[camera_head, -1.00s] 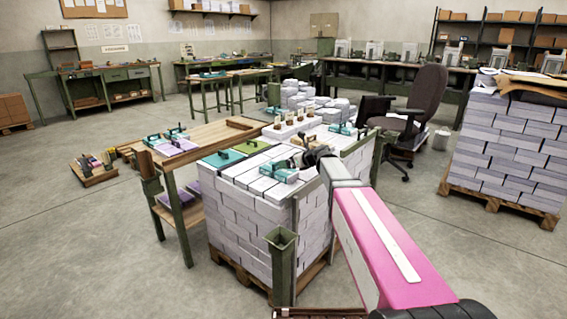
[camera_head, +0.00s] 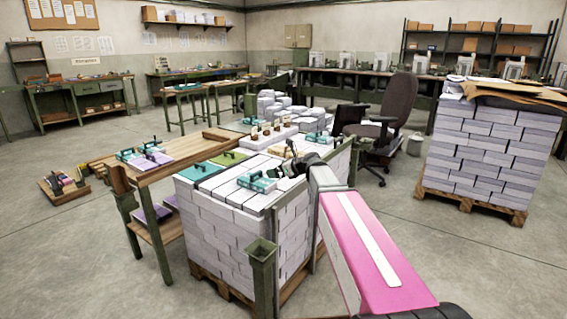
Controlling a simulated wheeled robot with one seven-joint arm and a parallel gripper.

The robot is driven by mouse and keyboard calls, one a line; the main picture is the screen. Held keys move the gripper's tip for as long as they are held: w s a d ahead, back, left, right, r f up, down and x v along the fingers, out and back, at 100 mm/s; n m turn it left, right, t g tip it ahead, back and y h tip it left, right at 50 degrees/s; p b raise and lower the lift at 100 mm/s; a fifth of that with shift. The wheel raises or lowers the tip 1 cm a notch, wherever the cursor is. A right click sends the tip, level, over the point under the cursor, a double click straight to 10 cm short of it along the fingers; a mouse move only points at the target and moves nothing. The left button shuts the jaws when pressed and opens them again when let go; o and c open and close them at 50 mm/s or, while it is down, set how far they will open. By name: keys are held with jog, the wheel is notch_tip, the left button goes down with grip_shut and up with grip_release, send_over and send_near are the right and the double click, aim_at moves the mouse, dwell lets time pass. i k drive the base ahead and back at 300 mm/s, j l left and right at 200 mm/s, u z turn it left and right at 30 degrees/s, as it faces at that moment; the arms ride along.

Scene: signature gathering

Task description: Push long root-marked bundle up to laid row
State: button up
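A tall stack of white paper bundles (camera_head: 222,232) stands on a pallet in the middle, with a row of bundles laid along its top. A teal strap-like clamp (camera_head: 257,181) sits on the top near the front. Teal (camera_head: 199,171) and green (camera_head: 230,158) covers lie flat at the top's left edge. My gripper (camera_head: 289,168) is small and dark, over the top of the stack just right of the teal clamp. Its fingers are too small to read, and I cannot tell whether it touches a bundle. I cannot make out any root mark or pick out the long bundle.
A wooden table (camera_head: 165,172) with teal clamps adjoins the stack's left side. A green post (camera_head: 262,275) stands at the near corner. An office chair (camera_head: 395,105) is behind, and another pallet stack (camera_head: 488,150) is at right. Open floor lies at left and right.

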aim_at(285, 151)
jog(key=i+l+z, duration=0.25)
jog(key=i+l, duration=0.25)
jog(key=i+l+z, duration=0.25)
jog(key=i+l, duration=0.2)
jog(key=i, duration=0.15)
